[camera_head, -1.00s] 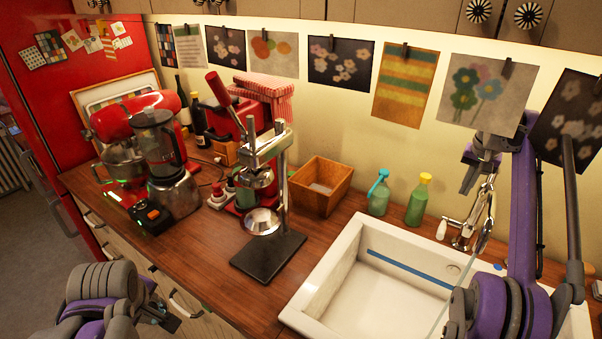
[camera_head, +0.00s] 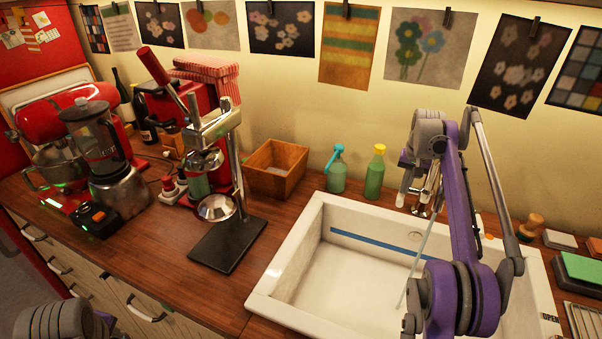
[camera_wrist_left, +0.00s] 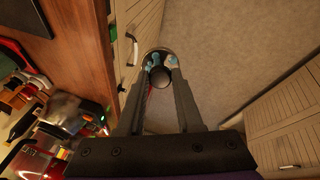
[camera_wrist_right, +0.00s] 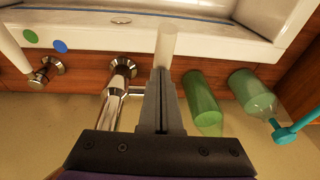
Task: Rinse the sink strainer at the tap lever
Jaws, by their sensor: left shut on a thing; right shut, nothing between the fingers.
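My left gripper (camera_wrist_left: 160,82) is shut on a small round thing with a dark centre and pale blue and white bits, apparently the sink strainer (camera_wrist_left: 161,77). It is over the floor beside the drawer fronts; in the head view only part of my left arm shows at the lower left. My right gripper (camera_wrist_right: 163,78) is shut and empty, close to a white tap lever (camera_wrist_right: 166,45); whether they touch I cannot tell. The chrome tap (camera_wrist_right: 120,75) stands beside it. A thin pale stream (camera_head: 418,250), apparently water, falls into the white sink (camera_head: 285,262).
Two green bottles (camera_head: 337,175) (camera_head: 374,178) stand behind the sink, left of the tap. A wooden box (camera_head: 275,168), a lever press (camera_head: 215,190), a blender (camera_head: 108,150) and a red mixer (camera_head: 45,120) fill the counter to the left. A green sponge-like block (camera_head: 582,268) lies at right.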

